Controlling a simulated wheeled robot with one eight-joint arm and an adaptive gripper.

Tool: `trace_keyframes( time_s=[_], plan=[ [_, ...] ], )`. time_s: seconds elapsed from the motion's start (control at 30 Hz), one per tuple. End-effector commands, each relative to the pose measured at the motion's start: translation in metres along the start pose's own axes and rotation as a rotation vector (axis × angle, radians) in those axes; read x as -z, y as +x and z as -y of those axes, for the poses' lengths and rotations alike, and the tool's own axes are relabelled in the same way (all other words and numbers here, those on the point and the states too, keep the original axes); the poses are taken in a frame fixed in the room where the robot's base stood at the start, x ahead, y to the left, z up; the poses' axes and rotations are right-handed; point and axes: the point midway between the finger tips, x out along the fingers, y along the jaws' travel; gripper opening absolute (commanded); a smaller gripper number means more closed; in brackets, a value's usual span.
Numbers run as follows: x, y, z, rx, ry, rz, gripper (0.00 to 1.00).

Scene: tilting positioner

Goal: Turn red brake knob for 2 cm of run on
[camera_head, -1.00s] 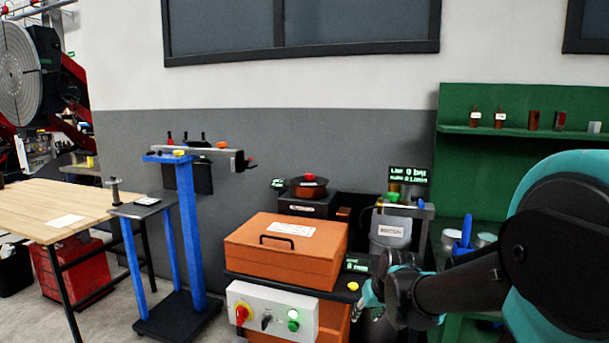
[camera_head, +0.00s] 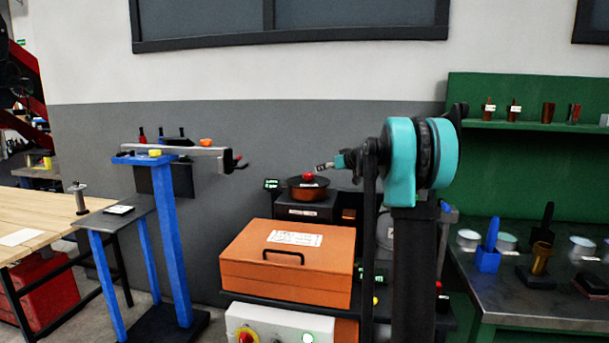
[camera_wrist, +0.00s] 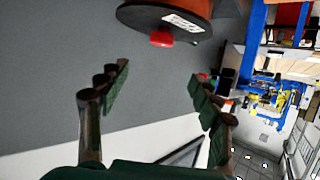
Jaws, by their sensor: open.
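A red knob (camera_head: 308,176) sits on top of a round brown-orange drum (camera_head: 308,191) on a dark box behind the orange case. In the wrist view, the red knob (camera_wrist: 162,38) stands out from the drum's face (camera_wrist: 150,16), beside a white label. My gripper (camera_wrist: 160,78) is open and empty there, and the knob lies beyond its fingertips, roughly between the two fingers. In the head view, my gripper (camera_head: 328,164) is small, just right of and slightly above the knob, and its fingers are hard to make out. No contact shows.
A small display (camera_head: 272,184) stands left of the drum. The orange case (camera_head: 288,265) lies in front, above a white control box (camera_head: 270,325). A blue stand (camera_head: 170,230) holds a grey beam at left. A green shelf and metal bench (camera_head: 540,313) are at right.

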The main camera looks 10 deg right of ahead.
Motion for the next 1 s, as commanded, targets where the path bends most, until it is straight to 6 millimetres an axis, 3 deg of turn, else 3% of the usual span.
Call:
trace_keyframes(
  time_s=[0.7,1.0],
  plan=[
    [-0.001,0.129,0.002,0.002,0.0,0.003,0.65],
    [-0.002,0.162,0.002,0.002,0.001,0.002,0.65]
  ],
)
